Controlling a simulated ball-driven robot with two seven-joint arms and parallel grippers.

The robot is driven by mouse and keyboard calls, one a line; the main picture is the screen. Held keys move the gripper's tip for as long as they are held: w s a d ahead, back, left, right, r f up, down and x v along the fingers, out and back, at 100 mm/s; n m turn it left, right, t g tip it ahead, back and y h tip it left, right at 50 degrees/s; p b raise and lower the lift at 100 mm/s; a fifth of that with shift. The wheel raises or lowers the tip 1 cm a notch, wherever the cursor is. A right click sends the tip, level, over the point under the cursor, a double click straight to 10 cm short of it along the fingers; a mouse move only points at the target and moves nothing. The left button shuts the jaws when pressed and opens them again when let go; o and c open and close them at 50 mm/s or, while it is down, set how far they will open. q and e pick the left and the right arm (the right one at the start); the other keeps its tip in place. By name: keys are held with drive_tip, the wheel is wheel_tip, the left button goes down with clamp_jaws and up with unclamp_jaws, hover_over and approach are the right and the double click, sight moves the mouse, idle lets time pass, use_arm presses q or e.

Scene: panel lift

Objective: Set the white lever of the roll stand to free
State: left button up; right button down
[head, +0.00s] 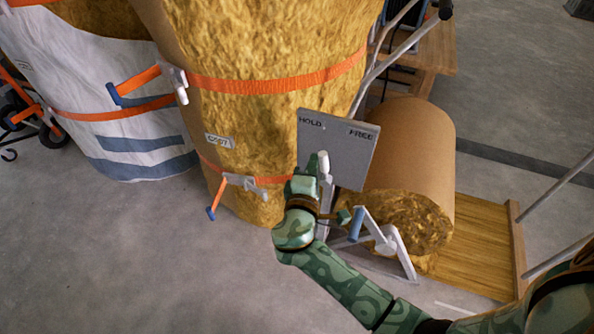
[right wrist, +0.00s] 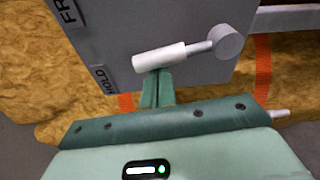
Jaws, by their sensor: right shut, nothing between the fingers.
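The roll stand's grey plate (head: 345,150) carries the word HOLD at its left and FREE at its right. The white lever (head: 323,163) stands in front of the plate and points towards HOLD. In the right wrist view the lever's white handle (right wrist: 160,57) runs left from a round grey pivot (right wrist: 228,42). My right gripper (head: 309,170) is shut and empty on the HOLD side of the handle. Its closed fingertips (right wrist: 157,76) reach the handle's edge; I cannot tell whether they touch. My left gripper is not in view.
A blue-handled bracket (head: 357,224) stands close by my right wrist. Tall strapped rolls (head: 260,50) stand behind and left. The floor at front left is clear.

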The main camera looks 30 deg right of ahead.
sight(327, 162)
drive_tip(key=shift+s+d+r, duration=0.2)
drive_tip(key=shift+s+d, duration=0.5)
drive_tip(key=shift+s, duration=0.05)
drive_tip(key=shift+s+d+m, duration=0.25)
drive_tip(key=shift+s+m, duration=0.15)
drive_tip(key=shift+m, duration=0.2)
drive_tip(key=shift+s+d, duration=0.5)
drive_tip(key=shift+s, duration=0.05)
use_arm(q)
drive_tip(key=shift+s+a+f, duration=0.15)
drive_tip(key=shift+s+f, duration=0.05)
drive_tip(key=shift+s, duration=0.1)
use_arm(e)
drive_tip(key=shift+s+d+f, duration=0.1)
drive_tip(key=shift+s, duration=0.05)
drive_tip(key=shift+s+d+f, duration=0.1)
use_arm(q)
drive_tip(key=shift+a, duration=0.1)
